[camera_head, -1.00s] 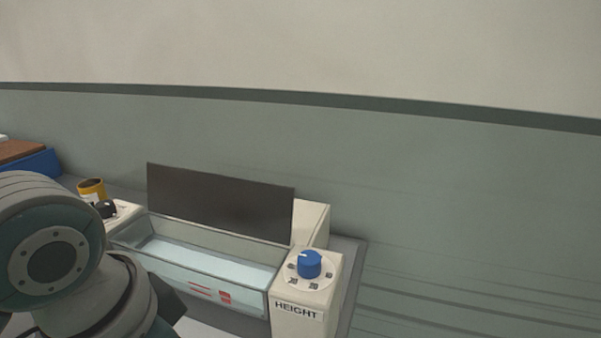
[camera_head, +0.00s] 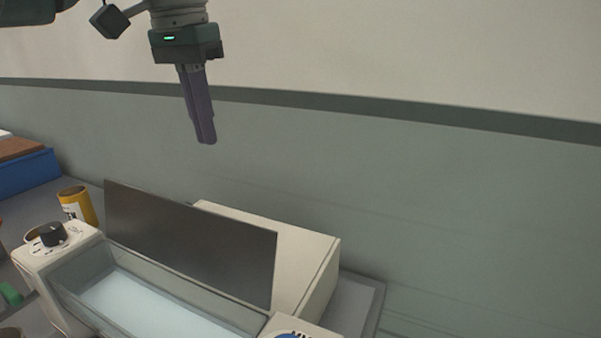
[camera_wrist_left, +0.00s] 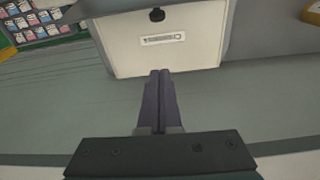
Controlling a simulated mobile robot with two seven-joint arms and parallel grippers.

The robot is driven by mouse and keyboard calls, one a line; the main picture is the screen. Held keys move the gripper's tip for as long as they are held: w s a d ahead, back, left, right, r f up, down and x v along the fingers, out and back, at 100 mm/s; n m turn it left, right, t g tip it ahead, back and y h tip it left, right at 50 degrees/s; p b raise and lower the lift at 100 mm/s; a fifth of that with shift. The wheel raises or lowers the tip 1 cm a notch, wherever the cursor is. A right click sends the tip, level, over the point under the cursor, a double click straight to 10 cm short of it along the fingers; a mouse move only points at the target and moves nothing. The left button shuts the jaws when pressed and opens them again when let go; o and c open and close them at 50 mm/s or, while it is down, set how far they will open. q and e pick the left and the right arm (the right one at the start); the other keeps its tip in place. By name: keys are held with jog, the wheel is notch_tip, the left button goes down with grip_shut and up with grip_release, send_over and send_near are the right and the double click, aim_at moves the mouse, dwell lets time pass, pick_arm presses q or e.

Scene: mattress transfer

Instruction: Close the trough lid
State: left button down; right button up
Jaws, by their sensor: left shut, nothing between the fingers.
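The trough (camera_head: 215,304) is a clear-walled box with pale liquid inside, at the bottom of the head view. Its dark lid (camera_head: 190,243) stands upright along the back edge, so the trough is open on top. My left gripper (camera_head: 207,141) is shut and empty, pointing down in the air above and beyond the lid, apart from it. In the left wrist view its fingers (camera_wrist_left: 161,73) are pressed together, with a cream housing (camera_wrist_left: 160,40) in front of them. My right gripper is not in view.
A cream box body (camera_head: 315,262) stands behind the lid. A black knob (camera_head: 52,234) is on the left end block, and a blue knob is partly cut off at the bottom. A yellow can (camera_head: 77,205) and a blue box (camera_head: 27,172) stand at left. The wall is behind.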

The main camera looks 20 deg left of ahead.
aim_at(181, 233)
pick_arm(q)
notch_tip(181, 233, down, 10)
jog(key=b, duration=0.2)
jog(key=s+p, duration=0.1)
jog(key=p, duration=0.1)
jog(key=s+r+p, duration=0.1)
jog(key=p, duration=0.1)
jog(key=s+p, duration=0.1)
jog(key=p, duration=0.1)
jog(key=shift+s+a+r, duration=0.1)
jog(key=shift+s+r, duration=0.1)
jog(key=shift+r, duration=0.1)
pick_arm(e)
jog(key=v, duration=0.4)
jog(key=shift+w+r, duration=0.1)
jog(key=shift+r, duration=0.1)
